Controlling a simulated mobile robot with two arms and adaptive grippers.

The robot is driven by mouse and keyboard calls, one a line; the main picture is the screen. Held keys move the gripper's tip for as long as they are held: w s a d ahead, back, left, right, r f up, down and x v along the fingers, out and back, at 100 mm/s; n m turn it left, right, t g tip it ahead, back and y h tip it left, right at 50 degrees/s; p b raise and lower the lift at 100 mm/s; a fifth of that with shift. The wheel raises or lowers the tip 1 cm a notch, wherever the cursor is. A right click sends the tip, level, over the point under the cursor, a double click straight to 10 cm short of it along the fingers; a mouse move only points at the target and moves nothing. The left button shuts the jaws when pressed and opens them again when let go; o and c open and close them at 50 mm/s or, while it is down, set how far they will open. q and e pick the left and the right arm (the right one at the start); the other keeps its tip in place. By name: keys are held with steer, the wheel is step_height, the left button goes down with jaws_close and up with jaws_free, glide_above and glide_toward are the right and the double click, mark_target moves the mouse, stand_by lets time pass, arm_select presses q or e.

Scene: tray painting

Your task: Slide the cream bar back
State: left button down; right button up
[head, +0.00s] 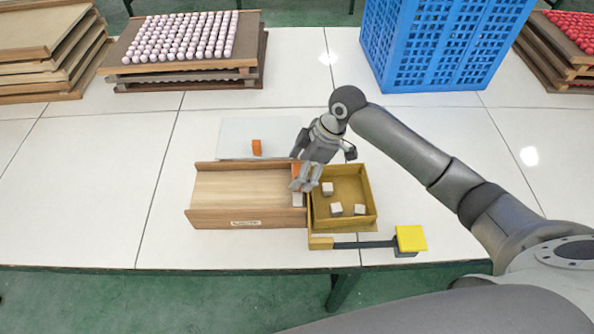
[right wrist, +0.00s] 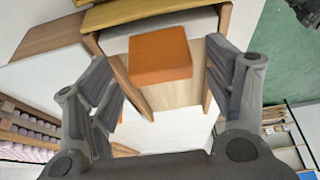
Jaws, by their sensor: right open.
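The wooden box (head: 245,215) with a small front label stands left of the yellow open-topped box (head: 372,200). A pale bar-like piece (head: 298,200) shows at the wooden box's right end, partly hidden by my right gripper; I cannot tell surely whether it is the cream bar. In the right wrist view a pale grey strip (right wrist: 203,22) lies behind an orange block (right wrist: 160,55). My right gripper (head: 302,186) points down over this end, open, with its fingers either side of the orange block; contact cannot be told. My left gripper is not in view.
Several pale cubes (head: 336,209) lie in the yellow box. Another orange block (head: 257,147) is on a pale sheet (head: 232,135) behind. A dark lever with a yellow pad (head: 410,238) lies in front. A blue crate (head: 440,45) stands behind.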

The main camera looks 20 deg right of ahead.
steer(key=shift+a+f, duration=0.3)
steer(key=shift+f, duration=0.35)
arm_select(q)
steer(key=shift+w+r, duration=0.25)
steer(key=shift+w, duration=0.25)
arm_select(e)
steer(key=shift+w+a+f, duration=0.1)
steer(key=shift+a+f, duration=0.15)
steer(key=shift+f, duration=0.45)
steer(key=shift+c, duration=0.4)
